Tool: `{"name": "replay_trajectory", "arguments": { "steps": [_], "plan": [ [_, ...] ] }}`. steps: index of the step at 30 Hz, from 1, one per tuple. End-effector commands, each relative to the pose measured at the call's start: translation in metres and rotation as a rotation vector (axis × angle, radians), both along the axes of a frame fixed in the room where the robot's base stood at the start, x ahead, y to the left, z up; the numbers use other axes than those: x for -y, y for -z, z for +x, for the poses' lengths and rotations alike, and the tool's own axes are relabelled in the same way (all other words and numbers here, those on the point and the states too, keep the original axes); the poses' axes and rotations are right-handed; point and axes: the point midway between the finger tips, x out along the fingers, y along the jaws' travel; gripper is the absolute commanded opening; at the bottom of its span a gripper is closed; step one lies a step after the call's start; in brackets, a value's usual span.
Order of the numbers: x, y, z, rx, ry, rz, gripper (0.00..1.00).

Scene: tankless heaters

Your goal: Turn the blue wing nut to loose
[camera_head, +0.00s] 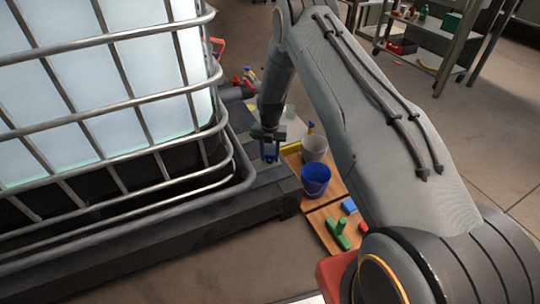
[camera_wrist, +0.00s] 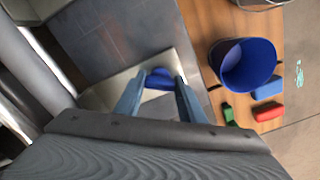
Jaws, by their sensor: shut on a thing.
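The blue wing nut (camera_wrist: 159,79) shows in the wrist view between the tips of my two fingers, over a light plate. My gripper (camera_wrist: 158,90) is shut on it, with one finger on each side. In the head view my gripper (camera_head: 270,153) points down beside the caged tank, left of the wooden board. There I cannot tell the wing nut apart from the bluish fingers. How far the wing nut is turned cannot be seen.
A blue bucket (camera_head: 315,180) and a grey bucket (camera_head: 314,148) stand on wooden boards right of my gripper. Green (camera_head: 338,233) and blue blocks (camera_head: 349,206) lie nearby. The tank's metal cage (camera_head: 110,145) rises close on the left. Open floor lies at the right.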

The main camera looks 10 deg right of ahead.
Motion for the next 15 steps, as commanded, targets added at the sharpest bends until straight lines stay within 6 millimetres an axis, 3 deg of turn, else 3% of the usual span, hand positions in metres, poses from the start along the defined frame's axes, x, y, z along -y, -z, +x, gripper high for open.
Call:
{"name": "replay_trajectory", "arguments": {
  "steps": [7, 8, 9, 11, 15],
  "plan": [
    [0.0021, -0.0001, 0.0007, 0.002, 0.002, -0.001, 0.14],
    [0.0021, -0.0001, 0.0007, 0.002, 0.002, -0.001, 0.41],
    [0.0020, -0.0001, 0.0007, 0.002, 0.002, -0.001, 0.48],
    [0.0017, -0.0001, 0.0006, 0.002, 0.002, -0.001, 0.55],
    [-0.0012, -0.0001, 0.0005, 0.001, -0.001, 0.000, 0.55]
  ]
}}
